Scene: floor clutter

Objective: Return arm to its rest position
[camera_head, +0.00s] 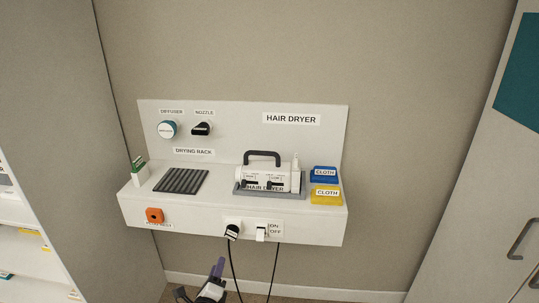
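My gripper (209,285) shows at the bottom edge of the head view, in front of and below the white hair dryer station (150,214). A purple part points up from it, and dark parts lie to its left. Most of my arm is cut off by the frame. I cannot tell whether the gripper is open or shut, and I see no object clearly held in it. It appears apart from the station's front face.
The white hair dryer (282,175) lies in a grey tray (289,195). Blue (324,174) and yellow (326,196) cloths lie right of it. The black plug (232,232) sits at the front face beside a switch (261,233); cords hang below. A cabinet (480,200) stands right.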

